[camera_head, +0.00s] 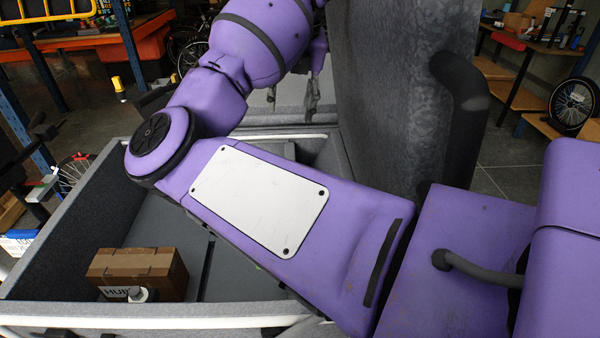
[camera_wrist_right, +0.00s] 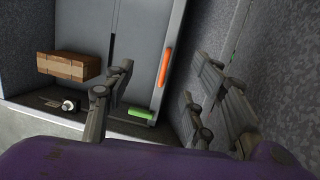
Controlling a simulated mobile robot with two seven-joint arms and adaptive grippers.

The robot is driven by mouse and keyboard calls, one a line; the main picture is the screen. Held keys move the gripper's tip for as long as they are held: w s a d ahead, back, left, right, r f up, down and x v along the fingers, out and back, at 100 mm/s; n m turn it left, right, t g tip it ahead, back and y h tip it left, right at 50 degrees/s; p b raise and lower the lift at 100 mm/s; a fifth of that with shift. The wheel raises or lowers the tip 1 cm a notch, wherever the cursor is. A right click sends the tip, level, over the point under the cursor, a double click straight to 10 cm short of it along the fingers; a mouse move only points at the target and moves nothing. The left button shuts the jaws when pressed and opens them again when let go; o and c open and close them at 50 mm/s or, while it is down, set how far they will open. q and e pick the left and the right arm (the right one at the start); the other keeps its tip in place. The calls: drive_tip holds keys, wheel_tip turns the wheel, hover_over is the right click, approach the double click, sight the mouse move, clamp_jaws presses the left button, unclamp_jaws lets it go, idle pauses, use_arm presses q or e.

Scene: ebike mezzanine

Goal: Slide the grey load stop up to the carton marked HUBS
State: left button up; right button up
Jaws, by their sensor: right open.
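The brown carton marked HUBS (camera_head: 140,268) sits on the floor of a grey open box, at its near left corner. It also shows at the left in the right wrist view (camera_wrist_right: 68,67). I cannot pick out the grey load stop with certainty; my right arm covers much of the box in the head view. My right gripper (camera_head: 303,97) is over the far part of the box, well apart from the carton. In the right wrist view its fingers (camera_wrist_right: 158,78) are spread, with nothing between them. My left gripper is out of view.
A white roll-like part (camera_head: 138,294) is beside the carton. An orange piece (camera_wrist_right: 164,67) and a green piece (camera_wrist_right: 140,113) show in the right wrist view. A tall grey panel (camera_head: 385,100) rises beside the box. A white rail (camera_head: 150,321) edges the box.

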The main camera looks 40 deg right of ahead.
drive_tip(key=f+g+b, duration=0.1)
drive_tip(key=f+b, duration=0.1)
drive_tip(key=f, duration=0.5)
drive_tip(key=f+g+b, duration=0.1)
drive_tip(key=f+b, duration=0.2)
drive_tip(key=f, duration=0.5)
drive_tip(key=a+f+b, duration=0.1)
drive_tip(key=f+b, duration=0.2)
drive_tip(key=f, duration=0.5)
drive_tip(key=shift+s+f+g, duration=0.15)
drive_tip(key=shift+g, duration=0.25)
drive_tip(key=shift+d+f+b, duration=0.25)
drive_tip(key=shift+f+b, duration=0.2)
drive_tip(key=shift+f, duration=0.5)
drive_tip(key=shift+d+f, duration=0.15)
drive_tip(key=shift+f, duration=0.45)
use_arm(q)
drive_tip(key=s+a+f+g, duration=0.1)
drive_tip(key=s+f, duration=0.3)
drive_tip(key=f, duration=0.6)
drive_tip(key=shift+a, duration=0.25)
use_arm(e)
drive_tip(key=shift+f, duration=3.05)
clamp_jaws()
